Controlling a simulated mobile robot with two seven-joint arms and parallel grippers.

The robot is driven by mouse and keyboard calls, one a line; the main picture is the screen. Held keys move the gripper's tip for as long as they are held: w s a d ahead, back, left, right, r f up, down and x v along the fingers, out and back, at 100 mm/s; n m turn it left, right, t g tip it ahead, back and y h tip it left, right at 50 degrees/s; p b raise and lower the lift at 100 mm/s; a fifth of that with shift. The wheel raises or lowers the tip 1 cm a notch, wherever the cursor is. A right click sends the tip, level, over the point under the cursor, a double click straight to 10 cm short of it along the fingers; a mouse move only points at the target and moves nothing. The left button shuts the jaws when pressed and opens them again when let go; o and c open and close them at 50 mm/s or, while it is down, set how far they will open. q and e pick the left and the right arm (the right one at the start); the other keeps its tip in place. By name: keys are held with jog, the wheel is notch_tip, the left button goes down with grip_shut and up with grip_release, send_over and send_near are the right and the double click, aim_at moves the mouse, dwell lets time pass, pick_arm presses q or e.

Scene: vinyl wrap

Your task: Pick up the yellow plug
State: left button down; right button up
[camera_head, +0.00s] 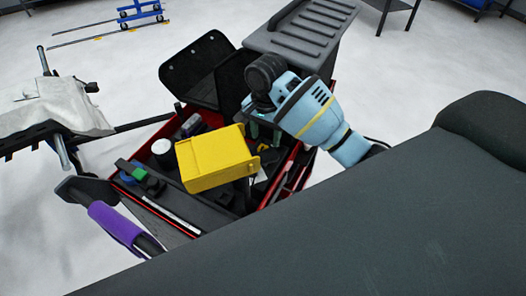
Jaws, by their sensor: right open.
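A yellow block-shaped piece (212,160) with a small tab at its right end sits over the red tool cart's open top, tilted in the picture. It is the only large yellow thing in view, and I take it as the yellow plug. My right gripper (262,128), on a light blue and black arm from the right, is just above and right of it. The gripper is open, and its fingertips are partly hidden by the wrist and dark clutter. I see no contact with the yellow piece. My left gripper is not in view.
The red cart (291,172) holds a white-topped round container (163,150) and dark tools. A raised black lid (196,72) and grey ribbed panel (304,32) stand behind. A purple-sleeved bar (114,222) is at front left. A dark surface fills the lower right.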

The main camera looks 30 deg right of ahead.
aim_at(263, 146)
jog(key=f, duration=0.2)
jog(key=a+f, duration=0.1)
jog(key=shift+s+f, duration=0.25)
jog(key=shift+f, duration=0.85)
jog(key=c, duration=1)
jog(key=shift+w+r, duration=0.1)
jog(key=shift+r, duration=0.05)
